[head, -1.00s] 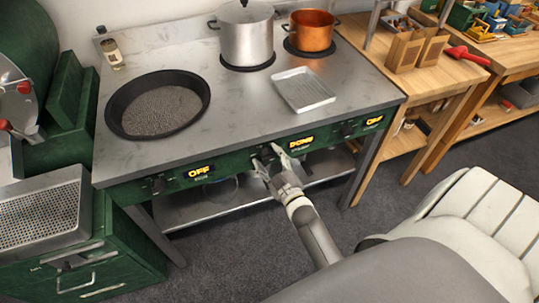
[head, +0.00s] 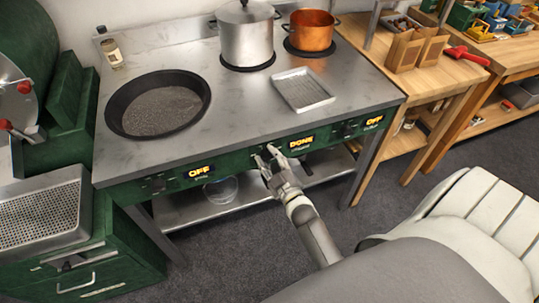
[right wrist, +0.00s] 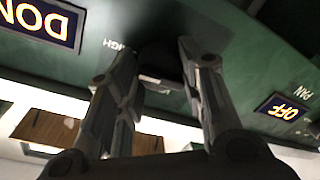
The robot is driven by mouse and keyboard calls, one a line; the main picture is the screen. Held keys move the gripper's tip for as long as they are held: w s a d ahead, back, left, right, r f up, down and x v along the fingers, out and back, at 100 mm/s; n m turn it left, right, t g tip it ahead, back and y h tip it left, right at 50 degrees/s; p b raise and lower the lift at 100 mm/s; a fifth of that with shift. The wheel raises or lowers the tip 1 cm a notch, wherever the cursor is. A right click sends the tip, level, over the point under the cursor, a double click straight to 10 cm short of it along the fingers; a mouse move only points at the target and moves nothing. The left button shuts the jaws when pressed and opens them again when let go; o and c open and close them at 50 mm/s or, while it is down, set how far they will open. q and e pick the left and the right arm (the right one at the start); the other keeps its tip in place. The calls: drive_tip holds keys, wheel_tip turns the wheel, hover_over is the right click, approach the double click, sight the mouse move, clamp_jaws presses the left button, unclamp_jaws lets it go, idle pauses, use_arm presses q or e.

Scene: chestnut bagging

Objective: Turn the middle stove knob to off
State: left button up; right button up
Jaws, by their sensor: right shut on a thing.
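The green stove front (head: 230,167) carries three dark knobs, each beside a small lit display. My right gripper (head: 265,155) is at the middle knob, with its fingers on either side of it. In the right wrist view the two fingers (right wrist: 160,75) are closed around the dark middle knob (right wrist: 158,58). The fingers mostly hide this knob in the head view. The middle display (head: 301,142) reads DONE. The left display (head: 200,172) reads OFF, and the right display (head: 374,121) seems to read OFF. My left gripper is not in view.
A black pan (head: 118,120) with dark grainy contents, a steel pot (head: 246,40), a copper pot (head: 311,32) and a metal tray (head: 303,90) stand on the stove top. A glass bowl (head: 221,190) sits on the shelf below. A wooden table stands at right.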

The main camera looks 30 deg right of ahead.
drive_tip(key=n, duration=0.5)
drive_tip(key=shift+a+b, duration=0.1)
drive_tip(key=shift+b, duration=0.25)
drive_tip(key=n+g+b, duration=0.1)
drive_tip(key=n, duration=0.3)
drive_tip(key=shift+f+n, duration=0.15)
drive_tip(key=shift+n, duration=0.15)
drive_tip(key=n+h+b, duration=0.1)
drive_tip(key=n+b, duration=0.2)
drive_tip(key=n, duration=0.2)
drive_tip(key=shift+f+n, duration=0.1)
drive_tip(key=shift+n, duration=0.3)
drive_tip(key=n+b, duration=0.2)
drive_tip(key=n, duration=0.3)
drive_tip(key=shift+h+b, duration=0.3)
drive_tip(key=n, duration=0.3)
drive_tip(key=shift+a+n+b, duration=0.1)
drive_tip(key=shift+n+b, duration=0.2)
drive_tip(key=shift+b, duration=0.1)
drive_tip(key=shift+n+h, duration=0.3)
drive_tip(key=shift+n, duration=0.9)
drive_tip(key=n, duration=0.3)
drive_tip(key=shift+p, duration=0.35)
drive_tip(key=shift+n+h+p, duration=0.3)
drive_tip(key=shift+n+p, duration=0.2)
drive_tip(key=shift+n, duration=1.4)
